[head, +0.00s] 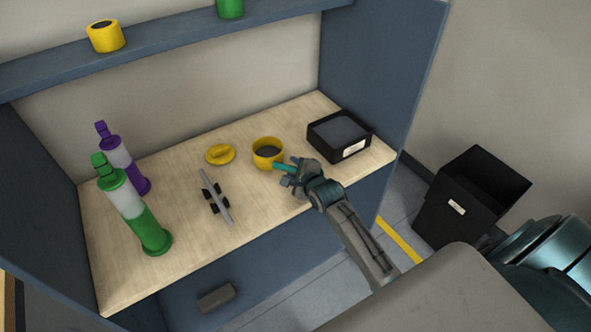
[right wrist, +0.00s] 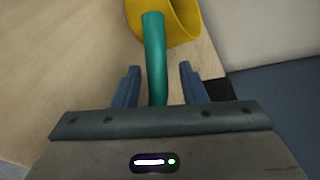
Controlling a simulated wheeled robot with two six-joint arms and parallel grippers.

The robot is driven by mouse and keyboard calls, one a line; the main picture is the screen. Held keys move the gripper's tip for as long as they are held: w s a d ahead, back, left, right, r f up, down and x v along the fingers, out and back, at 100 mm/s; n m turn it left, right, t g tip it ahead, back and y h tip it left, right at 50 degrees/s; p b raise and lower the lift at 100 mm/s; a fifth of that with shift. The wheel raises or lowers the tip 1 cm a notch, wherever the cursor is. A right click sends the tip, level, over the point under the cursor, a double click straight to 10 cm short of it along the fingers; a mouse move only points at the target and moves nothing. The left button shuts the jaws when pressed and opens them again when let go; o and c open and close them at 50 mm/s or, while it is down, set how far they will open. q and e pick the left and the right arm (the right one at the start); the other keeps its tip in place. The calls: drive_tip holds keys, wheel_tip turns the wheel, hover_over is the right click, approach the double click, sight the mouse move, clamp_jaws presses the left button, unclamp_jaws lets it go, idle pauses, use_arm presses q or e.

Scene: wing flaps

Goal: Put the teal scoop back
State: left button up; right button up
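The teal scoop (head: 283,167) shows as a short teal bar beside the open yellow pot (head: 267,161). In the right wrist view its teal handle (right wrist: 155,50) runs from the yellow pot (right wrist: 185,22) down between my fingers. The scoop's far end is hidden. My right gripper (head: 291,172) is at the near right of the pot. In the right wrist view the gripper's fingers (right wrist: 160,80) are apart, with a visible gap on each side of the handle. My left gripper is not in view.
On the wooden bench (head: 115,260) are a yellow lid (head: 220,154), a grey bar with black supports (head: 215,195), two bottles, green (head: 150,230) and purple (head: 120,158), and a black tray (head: 325,145). A black bin (head: 455,215) stands right. A shelf (head: 170,43) runs above.

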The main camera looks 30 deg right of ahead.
drive_tip(key=shift+s+f, duration=0.2)
drive_tip(key=shift+f, duration=0.05)
drive_tip(key=shift+s, duration=0.3)
drive_tip(key=v, duration=0.3)
drive_tip(key=b+v, duration=0.1)
drive_tip(key=v, duration=0.1)
drive_tip(key=b+v, duration=0.1)
drive_tip(key=v, duration=0.2)
drive_tip(key=shift+s+r, duration=0.2)
drive_tip(key=shift+r, duration=0.2)
drive_tip(key=shift+s+r, duration=0.4)
drive_tip(key=shift+s, duration=0.2)
